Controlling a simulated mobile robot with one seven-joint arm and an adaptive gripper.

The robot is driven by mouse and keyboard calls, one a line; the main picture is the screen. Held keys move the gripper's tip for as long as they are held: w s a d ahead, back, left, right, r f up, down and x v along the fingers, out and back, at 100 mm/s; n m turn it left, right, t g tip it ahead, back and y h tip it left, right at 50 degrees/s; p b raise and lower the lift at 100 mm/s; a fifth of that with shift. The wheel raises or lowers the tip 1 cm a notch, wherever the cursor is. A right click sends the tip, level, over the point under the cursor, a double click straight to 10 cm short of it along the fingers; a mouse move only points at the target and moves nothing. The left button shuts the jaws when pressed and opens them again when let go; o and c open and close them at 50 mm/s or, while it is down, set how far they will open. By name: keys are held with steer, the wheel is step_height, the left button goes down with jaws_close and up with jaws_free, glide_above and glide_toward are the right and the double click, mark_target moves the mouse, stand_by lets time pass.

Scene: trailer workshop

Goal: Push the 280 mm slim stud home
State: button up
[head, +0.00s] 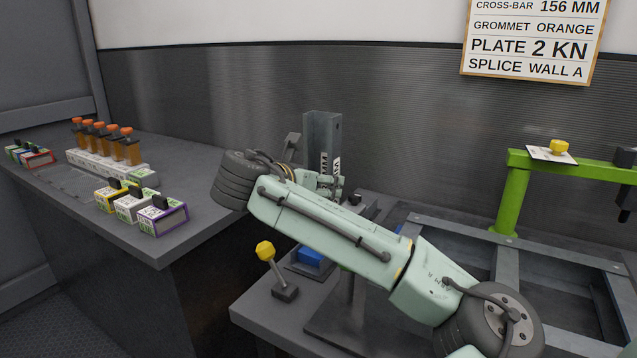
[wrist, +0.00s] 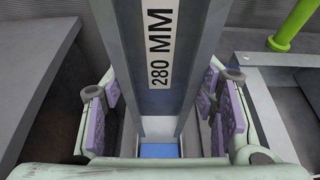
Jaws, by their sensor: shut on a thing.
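The 280 mm slim stud is a grey metal channel (wrist: 185,35) with a white "280 MM" label, running down between my gripper's purple pads in the wrist view. In the head view its upper part (head: 322,132) stands upright behind my wrist, with its label partly covered. My gripper (wrist: 160,100) is shut on the stud, one pad on each side. In the head view the gripper (head: 328,185) is mostly hidden by my arm. A blue surface (wrist: 158,150) shows at the stud's lower end; whether the stud touches it I cannot tell.
A yellow-knobbed lever (head: 265,252) and a blue block (head: 308,256) are on the lower bench. A green frame (head: 514,195) stands right. The left bench (head: 190,232) holds boxes and orange-topped posts (head: 102,140). A wall sign (head: 532,42) hangs above.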

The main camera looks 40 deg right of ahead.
steer(key=shift+f+b, duration=1.3)
steer(key=shift+f, duration=0.95)
steer(key=o, duration=1.4)
steer(key=shift+v, duration=6.05)
